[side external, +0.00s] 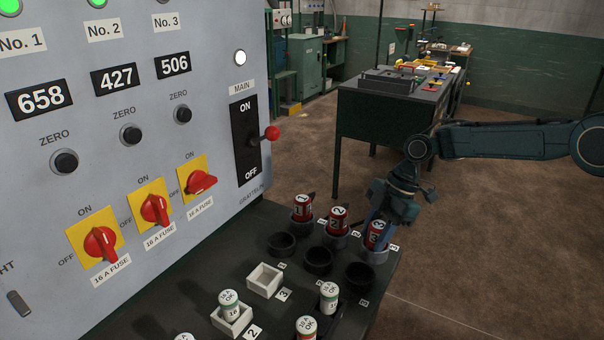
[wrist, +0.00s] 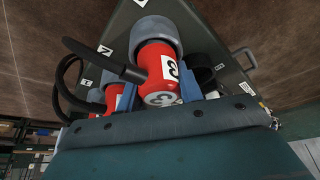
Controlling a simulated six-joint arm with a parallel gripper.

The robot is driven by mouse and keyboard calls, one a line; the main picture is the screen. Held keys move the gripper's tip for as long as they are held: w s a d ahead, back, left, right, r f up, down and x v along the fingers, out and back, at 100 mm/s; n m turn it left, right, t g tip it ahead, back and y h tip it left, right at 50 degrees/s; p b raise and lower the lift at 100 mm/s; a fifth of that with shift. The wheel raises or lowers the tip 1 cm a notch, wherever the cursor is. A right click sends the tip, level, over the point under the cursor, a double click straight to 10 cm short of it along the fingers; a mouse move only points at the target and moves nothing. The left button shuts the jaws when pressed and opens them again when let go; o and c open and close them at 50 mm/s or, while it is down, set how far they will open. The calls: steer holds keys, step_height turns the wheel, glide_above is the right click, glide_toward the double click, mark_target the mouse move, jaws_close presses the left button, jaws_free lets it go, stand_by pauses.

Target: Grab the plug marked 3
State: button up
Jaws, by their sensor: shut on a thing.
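The red plug marked 3 (side external: 375,236) stands in a grey round socket at the right end of a row on the dark shelf. My gripper (side external: 383,215) is down over it from the right, and its fingers are shut on the plug. In the wrist view the plug (wrist: 160,70) shows its 3 on the side and on its grey end, with a blue finger on each side. Its far end still sits in the grey socket (wrist: 155,32). Plug 2 (side external: 337,218) and plug 1 (side external: 302,206) stand in sockets to its left.
Empty black sockets (side external: 318,261) lie in front of the red plugs. White square holders (side external: 264,280) and white plugs (side external: 329,296) are nearer the camera. The grey panel (side external: 200,120) with red switches rises on the left. A black cable (wrist: 90,55) loops beside my gripper.

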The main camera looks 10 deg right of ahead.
steer(key=shift+r, duration=0.15)
steer(key=shift+r, duration=4.85)
